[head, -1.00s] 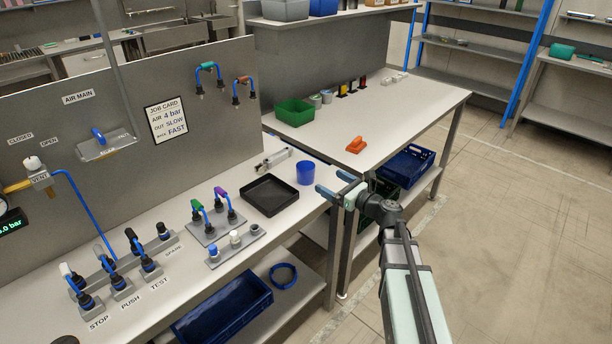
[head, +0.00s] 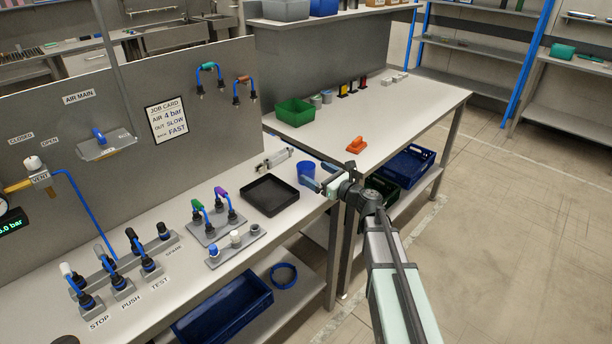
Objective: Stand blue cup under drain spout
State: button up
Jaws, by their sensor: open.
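The blue cup (head: 303,167) stands upright on the bench near its right end, just right of the black tray (head: 250,200). My gripper (head: 313,175) is open at the cup's right side, its fingers pointing left toward it. The near finger overlaps the lower part of the cup in the picture. I cannot tell whether the fingers touch the cup or stand around it. I cannot make out a drain spout for certain.
A grey cylinder device (head: 273,158) lies behind the tray. Fittings with coloured hoses (head: 205,225) stand left of it. The second bench (head: 400,115) holds a green bin (head: 295,112) and an orange object (head: 356,145). Blue crates (head: 225,308) sit on lower shelves.

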aim_at(313, 173)
jog(key=shift+x, duration=2.35)
jog(key=shift+s+a, duration=0.1)
jog(key=shift+c, duration=0.4)
jog(key=c, duration=1)
jog(key=shift+r, duration=5)
jog(key=shift+c, duration=0.2)
